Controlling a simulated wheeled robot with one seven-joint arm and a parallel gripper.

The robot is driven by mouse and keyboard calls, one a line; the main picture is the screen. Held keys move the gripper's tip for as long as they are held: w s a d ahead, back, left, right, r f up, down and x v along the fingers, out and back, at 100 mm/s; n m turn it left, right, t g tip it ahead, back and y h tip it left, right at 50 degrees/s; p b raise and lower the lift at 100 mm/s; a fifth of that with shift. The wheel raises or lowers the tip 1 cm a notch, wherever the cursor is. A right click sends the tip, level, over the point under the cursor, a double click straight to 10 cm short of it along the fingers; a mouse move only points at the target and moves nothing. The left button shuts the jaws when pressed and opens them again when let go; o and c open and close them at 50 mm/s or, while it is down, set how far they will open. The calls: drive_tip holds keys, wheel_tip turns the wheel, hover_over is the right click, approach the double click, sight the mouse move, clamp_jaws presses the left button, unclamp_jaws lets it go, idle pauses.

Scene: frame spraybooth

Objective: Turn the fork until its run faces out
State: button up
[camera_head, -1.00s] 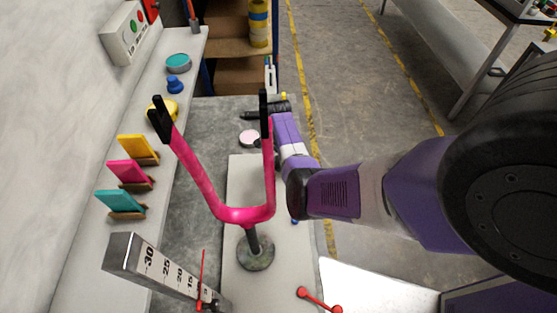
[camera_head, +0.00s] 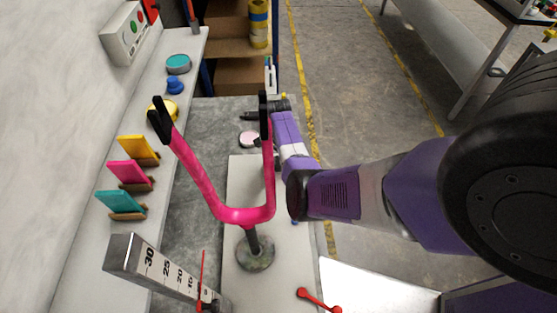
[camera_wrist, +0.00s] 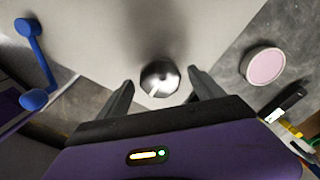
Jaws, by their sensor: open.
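The pink fork (camera_head: 239,214) stands upright in the head view, its two legs ending in black tips. It sits on a dark post rising from a round grey base (camera_head: 255,253). I cannot make out a paint run on the faces that show. My arm comes from the right, and its end is mostly hidden behind the fork's right leg. In the wrist view my gripper (camera_wrist: 161,80) is open, its two dark fingers apart. A round shiny metal piece (camera_wrist: 160,77) shows between and beyond the fingertips. I cannot tell whether anything touches it. The pink fork does not show there.
Yellow, pink and teal panels (camera_head: 121,203) stand on the ledge at left. A scale marked with numbers (camera_head: 157,270) is in front. A red-ended handle (camera_head: 318,299) lies near the front. A pale pink round lid (camera_wrist: 264,66) is at right in the wrist view.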

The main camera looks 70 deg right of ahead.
wheel_tip(320, 180, up, 7)
drive_tip(key=shift+r, duration=0.1)
idle(0.3)
idle(0.4)
